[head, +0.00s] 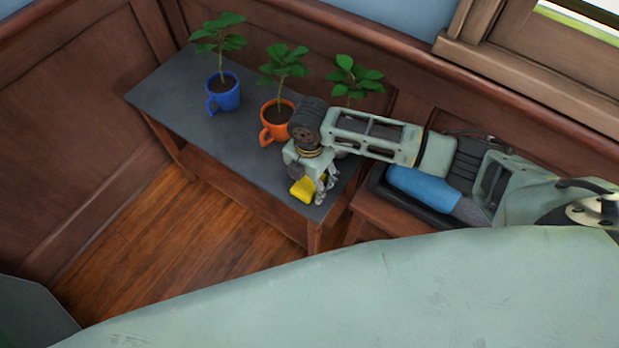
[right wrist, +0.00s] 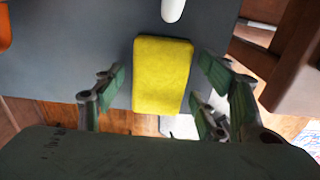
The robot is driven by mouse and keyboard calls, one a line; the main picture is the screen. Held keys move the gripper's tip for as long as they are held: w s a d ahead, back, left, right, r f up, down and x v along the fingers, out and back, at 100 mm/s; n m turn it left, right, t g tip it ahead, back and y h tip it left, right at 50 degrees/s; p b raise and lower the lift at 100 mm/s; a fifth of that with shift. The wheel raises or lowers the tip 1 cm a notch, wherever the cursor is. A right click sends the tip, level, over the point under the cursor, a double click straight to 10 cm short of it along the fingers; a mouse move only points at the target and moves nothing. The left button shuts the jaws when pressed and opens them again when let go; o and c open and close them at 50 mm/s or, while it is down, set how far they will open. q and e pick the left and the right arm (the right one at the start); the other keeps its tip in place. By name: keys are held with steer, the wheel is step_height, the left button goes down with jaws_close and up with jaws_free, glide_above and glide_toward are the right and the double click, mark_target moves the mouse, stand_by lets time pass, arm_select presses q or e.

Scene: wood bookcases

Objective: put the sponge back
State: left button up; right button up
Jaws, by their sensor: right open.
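The yellow sponge (head: 302,190) is at the front right corner of the dark grey table (head: 170,95). My right gripper (head: 322,188) is directly over and beside it, partly hiding it in the head view. In the right wrist view the sponge (right wrist: 162,75) lies between the open fingers of the right gripper (right wrist: 160,92), with a gap on both sides, and its lower end reaches the table edge. I see no contact between fingers and sponge. My left gripper is not in view.
A blue mug (head: 222,97) and an orange mug (head: 274,128), each with a plant, stand on the table. A third plant (head: 355,78) is behind my right arm. A dark tray (head: 395,203) with a blue item (head: 420,188) is right of the table. The table's front left is clear.

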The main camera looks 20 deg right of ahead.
mark_target(309, 181)
step_height(309, 181, up, 12)
steer(key=shift+r+p, duration=0.15)
steer(key=shift+p, duration=0.3)
stand_by(0.5)
